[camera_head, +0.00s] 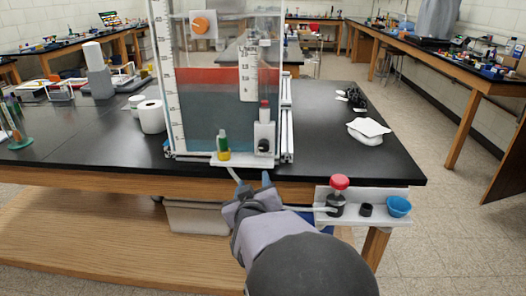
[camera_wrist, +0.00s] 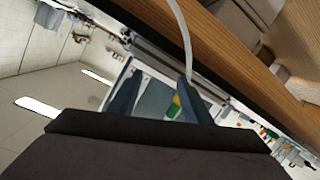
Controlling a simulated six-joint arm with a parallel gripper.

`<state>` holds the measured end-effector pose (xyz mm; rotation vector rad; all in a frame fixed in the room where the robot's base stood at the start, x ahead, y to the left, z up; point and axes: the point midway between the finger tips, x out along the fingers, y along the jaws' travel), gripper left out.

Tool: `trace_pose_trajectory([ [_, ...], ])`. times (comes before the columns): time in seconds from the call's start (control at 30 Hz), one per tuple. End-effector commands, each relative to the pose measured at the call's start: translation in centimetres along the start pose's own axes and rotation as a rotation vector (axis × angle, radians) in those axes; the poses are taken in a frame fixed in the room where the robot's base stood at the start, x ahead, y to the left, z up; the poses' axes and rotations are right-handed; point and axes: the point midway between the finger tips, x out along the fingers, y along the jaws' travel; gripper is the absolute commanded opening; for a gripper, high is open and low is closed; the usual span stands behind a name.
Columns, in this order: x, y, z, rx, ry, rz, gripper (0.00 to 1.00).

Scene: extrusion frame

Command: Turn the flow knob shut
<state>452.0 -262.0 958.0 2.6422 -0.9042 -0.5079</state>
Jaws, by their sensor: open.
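The pictures do not settle which knob is the flow knob. An orange round knob (camera_head: 200,27) sits on a white plate high on the clear tank (camera_head: 215,95). A dark round knob (camera_head: 263,145) sits on a white block at the tank's lower right. A red knob (camera_head: 339,182) tops a black fitting on the front shelf. My gripper (camera_head: 252,184) is open and empty at the table's front edge, below the tank's foot and apart from all three knobs. In the wrist view, my open fingers (camera_wrist: 158,80) point towards the tank.
A green-and-yellow vial (camera_head: 223,148) stands on the ledge before the tank; it also shows in the wrist view (camera_wrist: 174,107). A pale tube (camera_wrist: 180,30) passes near my fingers. The front shelf (camera_head: 376,220) holds a blue cup (camera_head: 399,206). Black tabletop right of the tank is mostly free.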

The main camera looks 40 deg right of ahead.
Motion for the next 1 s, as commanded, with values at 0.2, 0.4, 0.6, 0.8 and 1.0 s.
trace_pose_trajectory([
  [0.2,-0.7,3.9,-4.2,-0.200,0.155,0.175,0.45],
  [0.4,-0.8,4.1,-4.5,-0.279,0.159,0.191,0.45],
  [0.6,-0.3,4.2,-4.6,-0.281,0.157,0.190,0.45],
  [0.8,1.5,4.5,-4.9,-0.280,0.156,0.190,0.45],
  [1.0,3.9,4.9,-5.3,-0.279,0.155,0.188,0.45],
])
